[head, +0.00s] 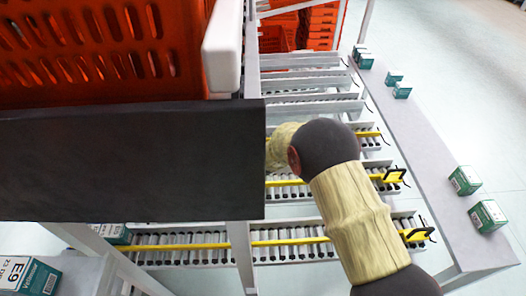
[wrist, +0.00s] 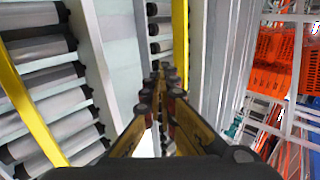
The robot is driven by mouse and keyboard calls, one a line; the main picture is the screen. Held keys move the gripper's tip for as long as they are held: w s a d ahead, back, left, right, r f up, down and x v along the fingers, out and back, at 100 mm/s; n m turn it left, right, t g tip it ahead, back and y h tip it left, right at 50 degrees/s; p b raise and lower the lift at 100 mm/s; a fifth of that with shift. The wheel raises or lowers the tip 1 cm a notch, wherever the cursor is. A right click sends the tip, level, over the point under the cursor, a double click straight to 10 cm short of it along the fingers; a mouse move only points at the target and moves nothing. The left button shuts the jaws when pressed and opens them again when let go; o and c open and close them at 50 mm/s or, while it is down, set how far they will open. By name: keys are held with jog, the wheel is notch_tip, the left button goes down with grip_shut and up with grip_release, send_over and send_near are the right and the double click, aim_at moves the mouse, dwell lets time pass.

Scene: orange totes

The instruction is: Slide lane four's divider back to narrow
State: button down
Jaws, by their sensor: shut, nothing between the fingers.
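Three yellow divider bars lie along the roller lanes in the head view: a near one (head: 290,241), a middle one (head: 325,181) and a far one (head: 368,134). The near and middle bars end at the right in upright yellow tabs. No lane number is readable, so I cannot tell which is lane four's divider. My gripper (wrist: 165,88) is shut and empty in the wrist view, pointing between lanes. One yellow bar (wrist: 180,38) shows just beyond its tips, and another (wrist: 28,105) runs at the left. Contact is unclear. In the head view the fingers are hidden.
A dark panel (head: 130,165) and an orange tote (head: 95,50) block the head view's left side. Small green-and-white boxes (head: 487,215) stand along the grey right ledge (head: 425,135). A box marked E9 (head: 28,275) sits at lower left. White rack posts stand close by.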

jog(key=shift+v, duration=1.35)
